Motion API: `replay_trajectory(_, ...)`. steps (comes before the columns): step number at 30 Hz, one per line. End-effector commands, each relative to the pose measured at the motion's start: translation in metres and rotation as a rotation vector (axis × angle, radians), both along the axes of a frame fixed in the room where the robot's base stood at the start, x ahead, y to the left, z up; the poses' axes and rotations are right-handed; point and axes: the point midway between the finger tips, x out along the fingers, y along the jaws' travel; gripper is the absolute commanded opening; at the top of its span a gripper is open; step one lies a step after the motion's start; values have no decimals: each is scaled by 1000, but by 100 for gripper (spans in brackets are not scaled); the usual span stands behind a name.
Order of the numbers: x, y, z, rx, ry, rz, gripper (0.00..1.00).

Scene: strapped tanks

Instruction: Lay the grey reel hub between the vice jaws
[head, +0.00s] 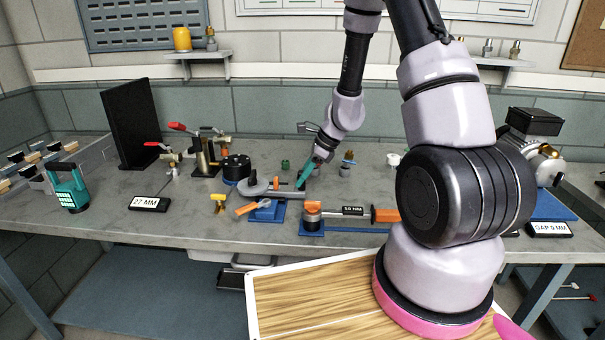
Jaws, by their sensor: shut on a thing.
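My gripper (302,183), with teal fingers, points down over the bench, just right of a low grey device with a blue base (266,212) and an orange handle (246,208), which looks like the vice. My gripper is shut on what seems to be the grey reel hub. The fingers and the small scale hide most of the hub, and I cannot tell whether it touches the jaws. A flat grey round part (255,188) and a small orange piece (276,183) show left of the fingertips.
An orange-ended gauge (353,212) labelled 10 MM lies to the right. A black cylinder (236,168) stands behind the vice, and a yellow piece (219,201) lies left. A 27 MM sign (149,204) stands farther left.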

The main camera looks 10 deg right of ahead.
Motion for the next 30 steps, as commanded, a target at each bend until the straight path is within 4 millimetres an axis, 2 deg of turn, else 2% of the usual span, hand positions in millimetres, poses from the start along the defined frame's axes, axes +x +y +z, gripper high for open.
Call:
replay_trajectory(6,0,0,0,1,-1,-1,0)
replay_trajectory(7,0,0,0,1,-1,-1,40)
replay_trajectory(9,0,0,0,1,-1,-1,67)
replay_trajectory(20,0,-1,2,0,-1,0,67)
replay_trajectory(23,-1,-6,11,-1,-4,-2,67)
replay_trajectory(30,-8,-29,53,-2,-5,-2,67)
